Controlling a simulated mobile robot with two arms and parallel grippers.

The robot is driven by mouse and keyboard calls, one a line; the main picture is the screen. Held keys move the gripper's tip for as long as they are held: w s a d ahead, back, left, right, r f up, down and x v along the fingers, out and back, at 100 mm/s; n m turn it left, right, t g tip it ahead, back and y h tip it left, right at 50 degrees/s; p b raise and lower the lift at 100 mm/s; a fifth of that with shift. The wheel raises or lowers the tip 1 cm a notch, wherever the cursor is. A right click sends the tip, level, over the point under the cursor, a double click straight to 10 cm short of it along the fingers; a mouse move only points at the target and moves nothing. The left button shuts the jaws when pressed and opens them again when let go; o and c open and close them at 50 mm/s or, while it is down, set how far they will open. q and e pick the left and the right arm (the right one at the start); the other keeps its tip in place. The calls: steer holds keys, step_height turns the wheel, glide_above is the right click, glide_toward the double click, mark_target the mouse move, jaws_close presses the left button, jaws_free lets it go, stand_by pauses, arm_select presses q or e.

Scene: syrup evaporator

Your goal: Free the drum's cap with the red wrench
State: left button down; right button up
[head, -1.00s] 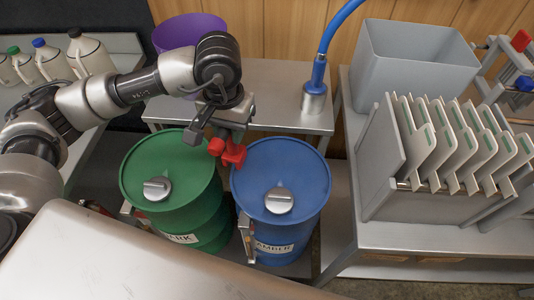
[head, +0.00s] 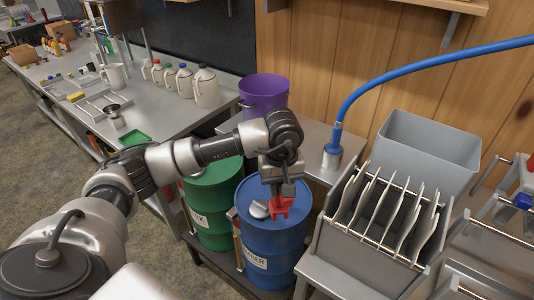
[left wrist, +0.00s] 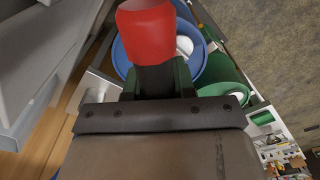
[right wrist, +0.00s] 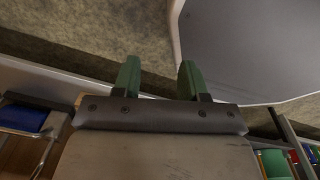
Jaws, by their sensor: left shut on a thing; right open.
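My left gripper (head: 277,184) is shut on the red wrench (head: 281,207), which hangs jaw-down over the blue drum's lid. The blue drum (head: 272,242) has a silver cap (head: 259,210) on its lid. The wrench's head appears just right of the cap; I cannot tell whether they touch. The wrench (left wrist: 147,35) fills the top of the left wrist view, with the cap (left wrist: 184,46) partly visible beside it. The green drum (head: 212,208) stands to the left; its cap is hidden behind my arm. My right gripper (right wrist: 158,80) is open and empty, away from the drums.
A purple bucket (head: 264,94) and a blue hose with a metal nozzle (head: 332,157) are on the bench behind the drums. A rack of pale plates (head: 385,215) and a grey bin (head: 428,150) stand close on the right. Several jugs (head: 206,88) stand on the left counter.

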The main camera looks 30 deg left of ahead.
arm_select(q)
steer(key=w+a+f+n+p, duration=0.2)
steer(key=w+a+n+p, duration=0.1)
steer(key=a+n, duration=0.5)
steer(key=shift+w+a+f+n+p, duration=0.15)
steer(key=shift+w+f+n+p, duration=0.05)
steer(key=shift+n+p, duration=0.15)
arm_select(e)
step_height(320, 180, up, 6)
steer(key=a, duration=0.1)
steer(key=shift+w+a, duration=0.25)
steer(key=shift+w, duration=0.2)
steer(key=shift+s+f, duration=0.1)
steer(key=shift+f, duration=0.05)
arm_select(q)
steer(key=shift+f+b, duration=0.45)
steer(key=shift+b, duration=0.05)
arm_select(e)
steer(key=shift+a+f, duration=0.35)
steer(key=shift+f, duration=0.05)
